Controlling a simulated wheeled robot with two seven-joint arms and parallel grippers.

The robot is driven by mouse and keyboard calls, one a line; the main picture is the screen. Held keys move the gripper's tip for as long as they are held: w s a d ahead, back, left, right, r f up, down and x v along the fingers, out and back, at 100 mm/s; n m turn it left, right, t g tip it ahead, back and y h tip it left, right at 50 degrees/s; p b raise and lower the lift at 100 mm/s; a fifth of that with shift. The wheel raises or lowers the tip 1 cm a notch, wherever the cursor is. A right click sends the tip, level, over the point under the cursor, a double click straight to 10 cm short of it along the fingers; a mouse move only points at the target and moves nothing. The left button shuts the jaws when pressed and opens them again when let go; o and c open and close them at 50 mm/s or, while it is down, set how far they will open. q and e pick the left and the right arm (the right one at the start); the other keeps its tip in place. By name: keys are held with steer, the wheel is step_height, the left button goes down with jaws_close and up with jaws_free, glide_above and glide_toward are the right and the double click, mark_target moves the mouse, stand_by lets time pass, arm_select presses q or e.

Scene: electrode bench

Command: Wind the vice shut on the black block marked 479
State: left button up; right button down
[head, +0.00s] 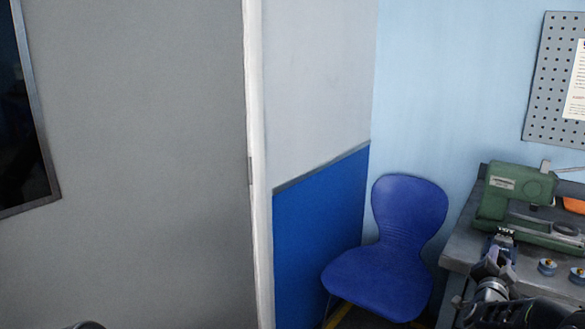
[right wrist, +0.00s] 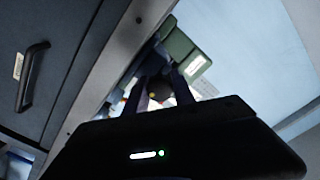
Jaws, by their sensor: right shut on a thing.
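My right gripper (head: 500,240) is at the left end of the bench, beside the front of a green machine (head: 492,199) with a white label. In the right wrist view its two dark fingers (right wrist: 154,88) are closed on a small dark rounded thing with a yellowish spot, which may be a handle or knob. I cannot tell whether the green machine is the vice. I cannot make out the black block marked 479 or its number in either view. My left gripper is not in view.
The grey bench (head: 463,248) carries small round blue-and-brass pieces (head: 547,267) and an orange thing (head: 573,205). A blue chair (head: 385,265) stands left of it. A pegboard (head: 548,80) hangs above. A drawer front with a black handle (right wrist: 31,78) is beside the right gripper.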

steer(key=c, duration=1.1)
jaws_free()
steer(key=shift+s, duration=0.1)
steer(key=shift+b+v, duration=0.6)
steer(key=shift+v, duration=2.85)
